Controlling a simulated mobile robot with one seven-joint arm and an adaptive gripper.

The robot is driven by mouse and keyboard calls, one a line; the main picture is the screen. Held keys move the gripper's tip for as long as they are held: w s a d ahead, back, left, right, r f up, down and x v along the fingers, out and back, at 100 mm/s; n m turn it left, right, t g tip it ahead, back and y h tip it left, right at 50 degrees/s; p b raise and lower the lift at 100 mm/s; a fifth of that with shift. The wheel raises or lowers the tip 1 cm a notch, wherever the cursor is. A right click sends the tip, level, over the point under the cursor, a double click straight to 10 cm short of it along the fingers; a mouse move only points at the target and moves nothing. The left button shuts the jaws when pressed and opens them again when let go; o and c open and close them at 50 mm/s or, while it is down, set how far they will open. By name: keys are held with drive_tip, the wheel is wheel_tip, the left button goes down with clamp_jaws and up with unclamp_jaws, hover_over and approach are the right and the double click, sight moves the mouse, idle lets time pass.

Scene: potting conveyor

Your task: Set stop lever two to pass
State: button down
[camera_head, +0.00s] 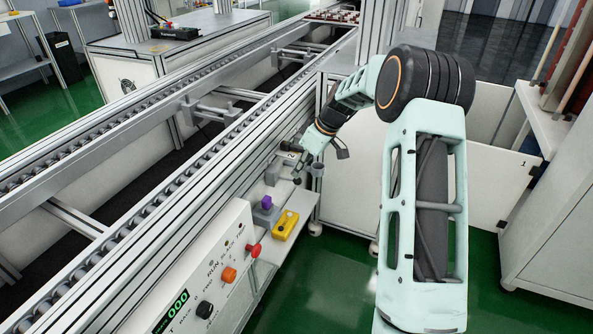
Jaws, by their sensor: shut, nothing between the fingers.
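My gripper (298,178) is at the end of my arm, beside the front of the conveyor near its far end. It points down and toward the left, its fingertips small and dark, shut with nothing visible between them. A black handle-like part (291,147) shows right next to my gripper, on the conveyor side. It may be a stop lever, but I cannot tell its number or setting. Grey blocks (273,172) sit just left of the fingertips. My wrist hides part of this area, and I cannot tell whether the gripper touches anything.
The roller conveyor (150,140) runs diagonally along the left. A white control panel (205,280) with a red button (254,250), orange knob (229,274) and black knob (204,309) stands in front. A purple block (266,202) and yellow object (286,225) lie on a shelf. Green floor is clear below.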

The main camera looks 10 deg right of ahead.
drive_tip(key=shift+s+d+f, duration=0.1)
drive_tip(key=shift+d+f, duration=0.1)
drive_tip(key=shift+f, duration=0.25)
drive_tip(key=shift+s+d+f, duration=0.1)
drive_tip(key=shift+d+f, duration=0.05)
drive_tip(key=shift+f, duration=0.25)
drive_tip(key=shift+w+a+r, duration=0.1)
drive_tip(key=shift+a, duration=0.05)
drive_tip(key=shift+w+a+r, duration=0.3)
drive_tip(key=shift+w+a, duration=0.05)
drive_tip(key=shift+a, duration=0.1)
drive_tip(key=shift+r, duration=0.1)
